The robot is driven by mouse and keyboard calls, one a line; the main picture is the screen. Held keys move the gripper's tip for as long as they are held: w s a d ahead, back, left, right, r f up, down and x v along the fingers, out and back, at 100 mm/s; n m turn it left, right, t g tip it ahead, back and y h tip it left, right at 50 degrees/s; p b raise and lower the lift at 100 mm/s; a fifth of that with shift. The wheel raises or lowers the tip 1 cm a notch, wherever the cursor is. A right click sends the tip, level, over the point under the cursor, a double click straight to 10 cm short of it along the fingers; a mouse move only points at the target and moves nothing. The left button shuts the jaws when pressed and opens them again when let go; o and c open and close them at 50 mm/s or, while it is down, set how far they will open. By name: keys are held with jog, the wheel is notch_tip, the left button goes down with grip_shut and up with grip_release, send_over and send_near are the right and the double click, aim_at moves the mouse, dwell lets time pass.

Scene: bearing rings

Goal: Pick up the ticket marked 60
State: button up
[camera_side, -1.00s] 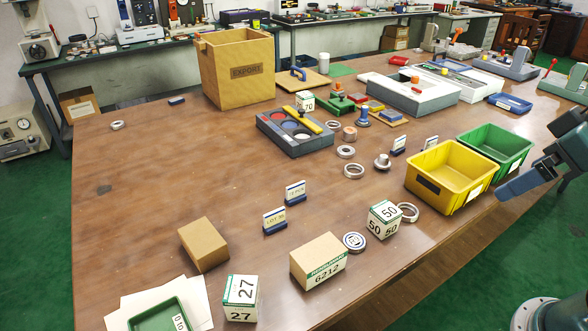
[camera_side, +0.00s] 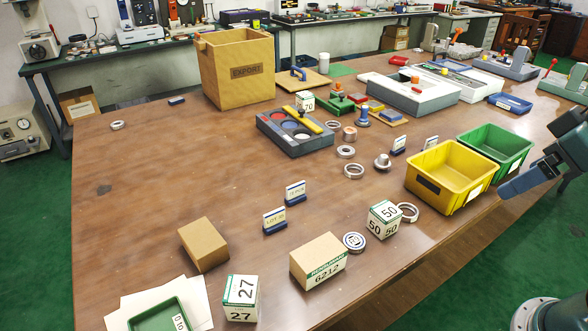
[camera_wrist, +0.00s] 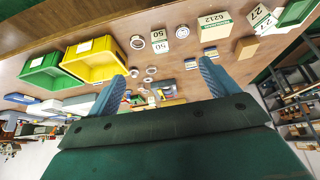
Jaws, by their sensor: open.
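Two white tickets stand in blue bases mid-table in the side view: one seems to read LOT and a number (camera_side: 274,220), the other seems to end in PCS (camera_side: 295,193). Two more tickets stand near the yellow bin, one left of it (camera_side: 398,146) and one behind it (camera_side: 430,143); their print is too small to read. I cannot tell which ticket is marked 60. My gripper (camera_side: 510,190) is at the right edge, beyond the bins and apart from every ticket. In the wrist view my gripper (camera_wrist: 162,82) is open with nothing between its fingers.
A yellow bin (camera_side: 447,178) and a green bin (camera_side: 497,146) stand between my gripper and the tickets. Boxes marked 50 (camera_side: 385,219), 6212 (camera_side: 319,261) and 27 (camera_side: 240,297) stand along the front. Several metal rings lie about. The left table is mostly clear.

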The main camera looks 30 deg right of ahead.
jog(key=shift+c, duration=0.2)
jog(key=w+d+r, duration=0.1)
jog(key=w+d, duration=0.2)
jog(key=w, duration=0.6)
jog(key=w+d+r, duration=0.1)
jog(key=w+d, duration=0.3)
jog(key=w, duration=0.4)
jog(key=w+d+r, duration=0.2)
jog(key=w+d, duration=0.1)
jog(key=w, duration=0.6)
jog(key=w+d+f+n+g, duration=0.1)
jog(key=w+d+f, duration=0.7)
jog(key=w+d, duration=0.3)
jog(key=w+d+f, duration=0.4)
jog(key=d+f, duration=0.8)
jog(key=f, duration=0.1)
jog(key=shift+f, duration=0.3)
jog(key=shift+w, duration=0.1)
send_over(400, 144)
jog(key=s, duration=0.2)
jog(key=shift+s+d+f, duration=0.1)
jog(key=shift+d+f, duration=0.05)
jog(key=shift+f, duration=3.8)
